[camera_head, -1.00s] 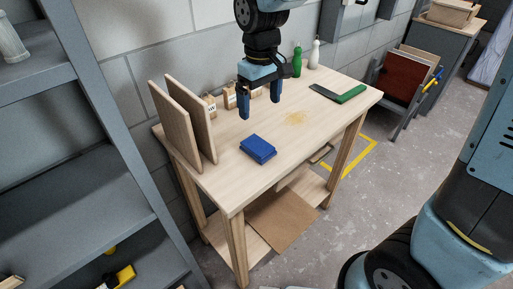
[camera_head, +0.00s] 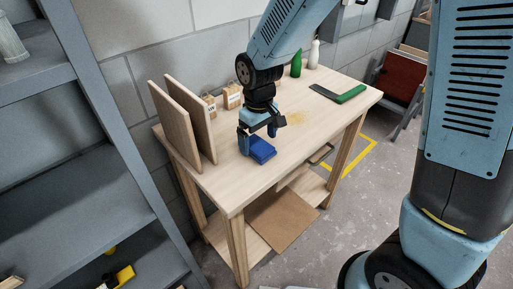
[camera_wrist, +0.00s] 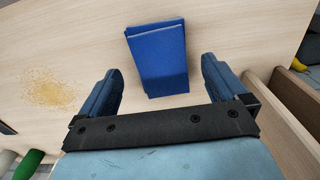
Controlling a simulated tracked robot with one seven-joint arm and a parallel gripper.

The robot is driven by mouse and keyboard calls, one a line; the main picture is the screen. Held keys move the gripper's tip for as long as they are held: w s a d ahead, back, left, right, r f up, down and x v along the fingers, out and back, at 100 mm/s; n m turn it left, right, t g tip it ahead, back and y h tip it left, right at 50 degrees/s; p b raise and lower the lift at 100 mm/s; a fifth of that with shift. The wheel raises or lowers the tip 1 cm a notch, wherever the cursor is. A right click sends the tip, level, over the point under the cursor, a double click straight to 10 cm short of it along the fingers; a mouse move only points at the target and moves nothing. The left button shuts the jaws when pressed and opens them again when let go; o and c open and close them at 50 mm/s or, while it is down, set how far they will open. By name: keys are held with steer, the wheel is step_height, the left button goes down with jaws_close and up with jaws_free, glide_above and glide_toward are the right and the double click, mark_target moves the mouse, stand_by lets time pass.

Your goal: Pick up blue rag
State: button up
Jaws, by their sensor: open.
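The blue rag (camera_head: 262,151) is a folded, flat block lying on the wooden workbench (camera_head: 235,190). In the wrist view the rag (camera_wrist: 158,58) lies between and ahead of my two blue fingers, with bare wood showing on both sides of it. My gripper (camera_head: 259,143) is open and empty, low over the bench at the rag. In the head view one finger stands at the rag's left edge and hides part of it. The wrist view shows both fingertips of my gripper (camera_wrist: 160,78) spread wider than the rag. I cannot tell whether a finger touches it.
Two upright boards (camera_head: 185,125) stand left of the rag. Small tagged wooden blocks (camera_head: 231,97) stand along the wall. A green-handled tool (camera_head: 340,94), a green bottle (camera_head: 296,64) and a white bottle (camera_head: 313,54) are at the back right. A yellowish dust patch (camera_wrist: 52,88) lies beside the rag. The front bench is clear.

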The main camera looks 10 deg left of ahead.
steer(key=shift+f, duration=0.8)
steer(key=c, duration=1.1)
steer(key=shift+r, duration=0.15)
steer(key=shift+r, duration=0.25)
step_height(320, 180, up, 3)
steer(key=shift+f, duration=0.15)
steer(key=s+r, duration=0.1)
steer(key=s+d+r, duration=0.1)
steer(key=r, duration=0.1)
steer(key=s+r, duration=0.2)
steer(key=shift+d, duration=0.3)
steer(key=s+d+r, duration=0.1)
steer(key=s, duration=0.2)
steer(key=s+d+r, duration=0.1)
steer(key=s+r, duration=0.1)
steer(key=s, duration=0.1)
steer(key=s+d+r, duration=0.1)
steer(key=s, duration=0.2)
steer(key=shift+d+r, duration=0.3)
